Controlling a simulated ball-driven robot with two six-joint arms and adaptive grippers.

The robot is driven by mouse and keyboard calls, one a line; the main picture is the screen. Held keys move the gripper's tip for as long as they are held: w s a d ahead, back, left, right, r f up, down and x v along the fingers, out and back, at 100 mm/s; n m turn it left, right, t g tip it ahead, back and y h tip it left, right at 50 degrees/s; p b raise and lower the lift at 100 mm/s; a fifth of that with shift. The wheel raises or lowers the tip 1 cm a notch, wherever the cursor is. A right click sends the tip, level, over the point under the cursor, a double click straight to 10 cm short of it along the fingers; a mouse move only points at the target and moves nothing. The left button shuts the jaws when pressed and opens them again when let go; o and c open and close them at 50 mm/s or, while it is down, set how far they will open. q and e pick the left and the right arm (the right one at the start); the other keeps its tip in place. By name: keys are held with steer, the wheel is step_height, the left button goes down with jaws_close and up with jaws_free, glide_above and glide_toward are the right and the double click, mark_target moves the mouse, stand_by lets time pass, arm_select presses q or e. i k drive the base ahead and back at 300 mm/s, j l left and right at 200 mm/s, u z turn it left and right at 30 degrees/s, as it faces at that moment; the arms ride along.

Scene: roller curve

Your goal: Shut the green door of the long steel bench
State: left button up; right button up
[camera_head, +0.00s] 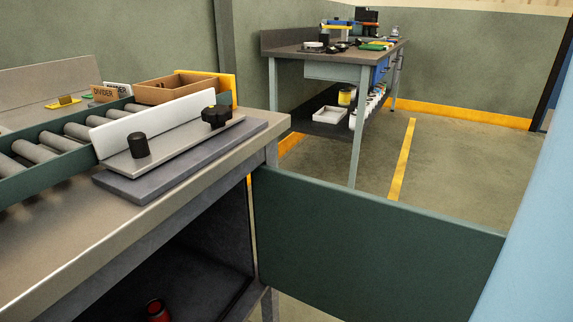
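The green door (370,250) stands swung open at the right end of the long steel bench (190,205). It reaches out to the right from the bench's corner leg, and its far edge passes behind a large light blue shape at the right picture edge. The dark compartment (190,270) under the bench top is open at the front, with a red object (158,310) low inside. Neither of my grippers shows in the head view.
On the bench top are a roller conveyor (60,140), a grey plate with a white fence (160,120), and a cardboard box (175,88). A second workbench (318,58) stands behind. Floor with a yellow line (402,160) is clear beyond the door.

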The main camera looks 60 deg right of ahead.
mark_target(349, 255)
steer(key=k+l+u, duration=0.1)
steer(key=k+l, duration=0.3)
steer(key=k, duration=0.15)
steer(key=k+l+u, duration=0.1)
steer(key=k+l, duration=0.25)
steer(key=k, duration=0.15)
steer(key=k+l+u, duration=0.1)
steer(key=l, duration=0.3)
steer(key=k+l+u, duration=0.1)
steer(key=k+l, duration=0.2)
steer(key=k+l+u, duration=0.1)
steer(key=l, duration=0.35)
steer(key=i+l+u, duration=0.1)
steer(key=l, duration=0.3)
steer(key=i+l, duration=0.15)
steer(key=l, duration=0.3)
steer(key=i+l+u, duration=0.15)
steer(key=l, duration=0.3)
steer(key=k+l, duration=0.1)
steer(key=k, duration=0.15)
steer(key=u, duration=0.4)
steer(key=l+u, duration=0.3)
steer(key=l, duration=0.15)
steer(key=k+l+u, duration=0.15)
steer(key=l+u, duration=0.15)
steer(key=k+l+u, duration=0.15)
steer(key=l+u, duration=0.15)
steer(key=l, duration=0.2)
